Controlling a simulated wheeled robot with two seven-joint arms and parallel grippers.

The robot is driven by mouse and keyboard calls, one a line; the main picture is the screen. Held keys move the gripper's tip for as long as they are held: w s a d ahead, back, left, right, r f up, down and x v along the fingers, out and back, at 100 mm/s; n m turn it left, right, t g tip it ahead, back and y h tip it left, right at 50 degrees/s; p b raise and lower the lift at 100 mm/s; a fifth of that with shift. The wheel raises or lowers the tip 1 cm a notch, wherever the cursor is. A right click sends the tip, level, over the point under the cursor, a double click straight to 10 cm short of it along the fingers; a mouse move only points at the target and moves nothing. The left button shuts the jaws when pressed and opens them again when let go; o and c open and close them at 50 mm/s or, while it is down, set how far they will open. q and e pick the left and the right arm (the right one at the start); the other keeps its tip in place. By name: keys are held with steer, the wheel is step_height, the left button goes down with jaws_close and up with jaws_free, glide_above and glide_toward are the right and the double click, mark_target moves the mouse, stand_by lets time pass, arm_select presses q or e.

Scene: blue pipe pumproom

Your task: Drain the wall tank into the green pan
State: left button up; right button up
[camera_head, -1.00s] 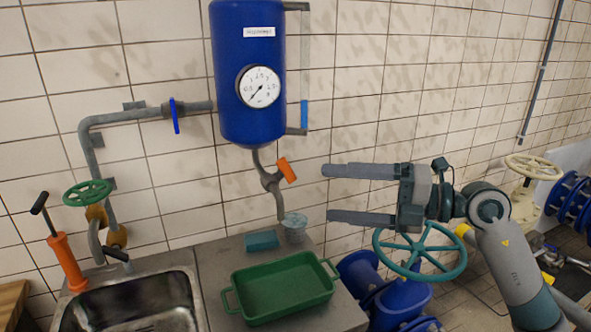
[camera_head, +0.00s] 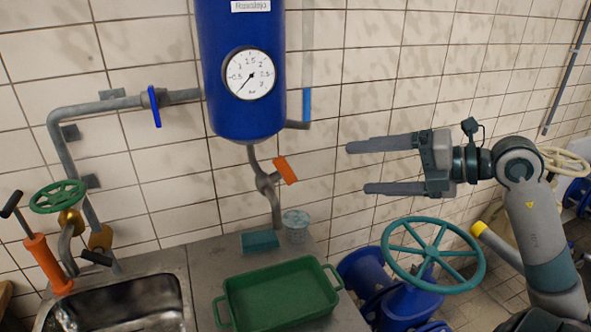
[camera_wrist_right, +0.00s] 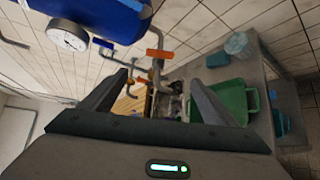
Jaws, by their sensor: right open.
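The blue wall tank (camera_head: 240,110) hangs on the tiled wall with a round gauge (camera_head: 250,74) on its front. A grey drain pipe (camera_head: 275,207) runs down from its bottom, with an orange valve handle (camera_head: 285,170) standing tilted on it. The green pan (camera_head: 282,296) sits on the grey counter, in front of the pipe's lower end; it looks empty. My right gripper (camera_head: 358,167) is open and empty, to the right of the orange handle and apart from it. The right wrist view shows the orange handle (camera_wrist_right: 160,54) and pan (camera_wrist_right: 238,103) beyond the fingers. My left gripper is out of view.
A teal sponge (camera_head: 260,241) and a glass-like cup (camera_head: 296,226) stand behind the pan. A metal sink (camera_head: 125,308) lies left, with an orange pump (camera_head: 48,264). A large teal handwheel (camera_head: 433,254) stands below my right arm. A blue-handled valve (camera_head: 154,107) is on the left pipe.

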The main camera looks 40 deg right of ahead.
steer(key=p, duration=0.7)
glide_toward(284, 174)
steer(key=x, duration=0.6)
steer(key=shift+w+r, duration=0.15)
steer(key=shift+w, duration=0.05)
steer(key=shift+w+a+f, duration=0.3)
steer(key=shift+w, duration=0.15)
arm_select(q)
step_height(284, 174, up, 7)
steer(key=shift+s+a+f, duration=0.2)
arm_select(e)
steer(key=shift+c, duration=0.3)
steer(key=c, duration=1)
